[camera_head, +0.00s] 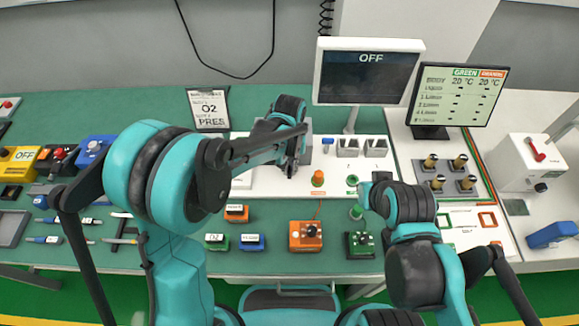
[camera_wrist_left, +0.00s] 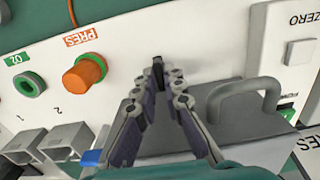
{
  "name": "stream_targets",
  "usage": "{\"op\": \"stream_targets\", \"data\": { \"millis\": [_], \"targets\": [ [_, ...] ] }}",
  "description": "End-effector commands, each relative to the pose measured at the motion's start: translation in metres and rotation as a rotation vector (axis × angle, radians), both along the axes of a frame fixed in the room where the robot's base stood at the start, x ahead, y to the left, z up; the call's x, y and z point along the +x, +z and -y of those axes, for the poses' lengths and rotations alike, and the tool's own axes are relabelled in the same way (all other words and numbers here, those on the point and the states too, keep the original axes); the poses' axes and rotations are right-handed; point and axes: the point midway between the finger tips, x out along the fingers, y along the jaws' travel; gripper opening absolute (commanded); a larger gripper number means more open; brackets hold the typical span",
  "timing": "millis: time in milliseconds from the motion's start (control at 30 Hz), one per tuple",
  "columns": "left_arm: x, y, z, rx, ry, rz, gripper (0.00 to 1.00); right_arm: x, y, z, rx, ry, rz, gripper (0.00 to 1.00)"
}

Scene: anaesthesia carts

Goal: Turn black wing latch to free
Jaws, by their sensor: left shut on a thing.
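The black wing latch (camera_wrist_left: 158,66) shows in the left wrist view as a small dark piece on the white panel, right at my fingertips. My left gripper (camera_wrist_left: 160,84) is shut on it, with both fingers converging from below. In the head view my left gripper (camera_head: 290,169) points down at the white panel (camera_head: 262,187), left of the orange knob (camera_head: 318,178). The latch is hidden there by the gripper. How far the latch is turned cannot be told. My right arm is at the right of the head view, but its gripper cannot be made out.
Beside the latch are the orange PRES knob (camera_wrist_left: 85,74), the green O2 port (camera_wrist_left: 30,84) and a grey handle (camera_wrist_left: 243,97). The OFF monitor (camera_head: 369,72) stands behind. Small labelled boxes, including an orange one (camera_head: 305,236), sit on the green table in front.

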Motion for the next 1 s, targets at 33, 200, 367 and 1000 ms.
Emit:
{"op": "stream_targets", "data": {
  "millis": [33,200,367,1000],
  "targets": [
    [0.0,0.0,0.0,0.0,-0.011,0.0,0.0,0.0,-0.0001,0.0,0.0,0.0,0.0,0.0],
    [0.0,-0.0001,0.0,0.0,-0.081,0.0,0.0,0.0,-0.0007,0.0,0.0,0.0,0.0,0.0],
    [0.0,-0.0001,0.0,0.0,-0.195,0.0,0.0,0.0,-0.0016,0.0,0.0,0.0,0.0,0.0],
    [-0.0001,-0.0001,0.0,0.0,-0.798,0.0,0.0,0.0,-0.0046,0.0,0.0,0.0,0.0,0.0]
  ]
}}
